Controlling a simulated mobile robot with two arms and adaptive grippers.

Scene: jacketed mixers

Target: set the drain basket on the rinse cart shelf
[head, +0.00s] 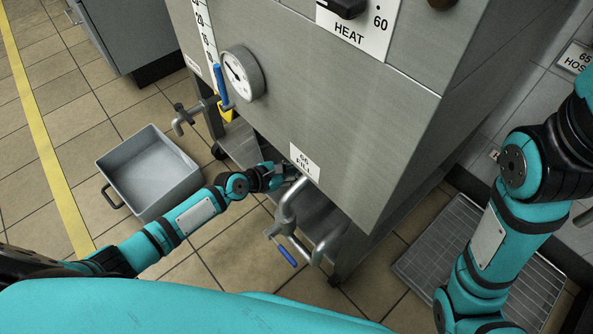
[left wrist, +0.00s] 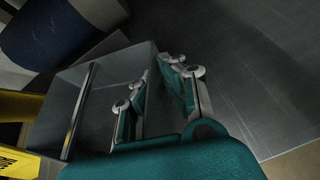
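My left gripper (head: 285,178) reaches under the steel mixer, beside its lower drain pipe. In the left wrist view the gripper (left wrist: 157,86) has its fingers apart, beside a grey open box (left wrist: 105,75) with a dark bar across it. This box may be the drain basket; I cannot tell whether its wall lies between the fingers. A grey, open, empty tub (head: 150,175) with a dark side handle stands on the floor at left in the head view. I cannot tell which thing is the rinse cart. My right gripper is out of view.
The mixer (head: 330,110) overhangs my left gripper, with a gauge (head: 243,74) and blue-handled valves (head: 284,254) projecting. A floor grate (head: 440,245) lies at right. A yellow sign (left wrist: 18,163) shows at the left wrist view's lower left. Tiled floor around the tub is clear.

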